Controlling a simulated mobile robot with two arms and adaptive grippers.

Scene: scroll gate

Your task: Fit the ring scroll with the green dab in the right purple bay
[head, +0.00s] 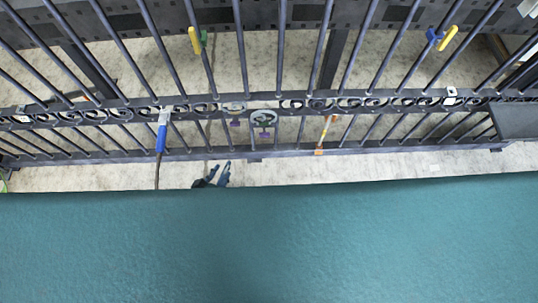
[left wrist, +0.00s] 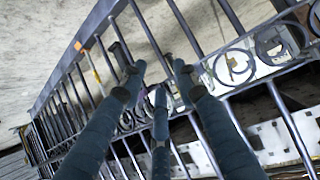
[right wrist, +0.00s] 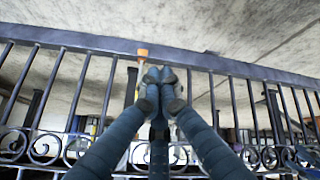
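Two small purple marks hang at the gate's scroll band in the head view, a left one (head: 235,123) and a right one (head: 264,133). A pale panel with dark curls (head: 263,117) sits just above the right mark. I cannot make out a green dab on any ring scroll. My left gripper (head: 218,172) is below the gate's lower rail, apart from the marks. In the left wrist view its fingers (left wrist: 157,73) are spread with nothing clearly between them. My right gripper (right wrist: 161,76) has its fingertips together in front of the bars; it does not show in the head view.
The dark metal gate (head: 400,102) spans the view with bars and curls. A blue-handled brush (head: 161,138) and an orange-ended tool (head: 320,145) hang on it. Yellow clamps (head: 195,40) (head: 447,39) sit higher up. A teal surface (head: 270,240) fills the foreground.

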